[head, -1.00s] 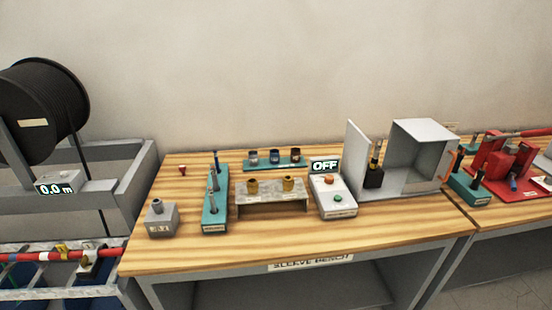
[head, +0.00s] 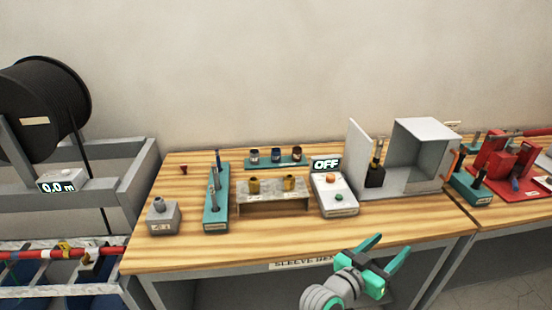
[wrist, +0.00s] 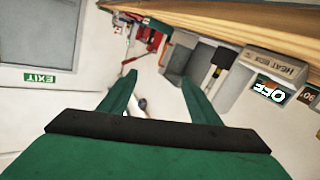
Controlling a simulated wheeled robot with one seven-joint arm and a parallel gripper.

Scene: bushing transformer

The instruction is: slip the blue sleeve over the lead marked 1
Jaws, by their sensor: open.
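My gripper (head: 390,243) is open and empty in front of the bench's front edge, at the lower right of the head view. Its two spread green fingers also show in the wrist view (wrist: 159,78). A teal stand (head: 217,222) on the bench's left holds several upright grey rods, with a dark blue piece (head: 218,163) at its far end. A teal rack (head: 265,166) at the back holds three dark short cylinders, one with a bluish band (head: 275,156). I cannot tell which piece is the blue sleeve. No mark 1 on a lead is readable.
A grey block (head: 163,216) stands front left. A low shelf (head: 272,198) carries two brass pieces. The control box (head: 333,195) reads OFF. The bench's front strip is clear.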

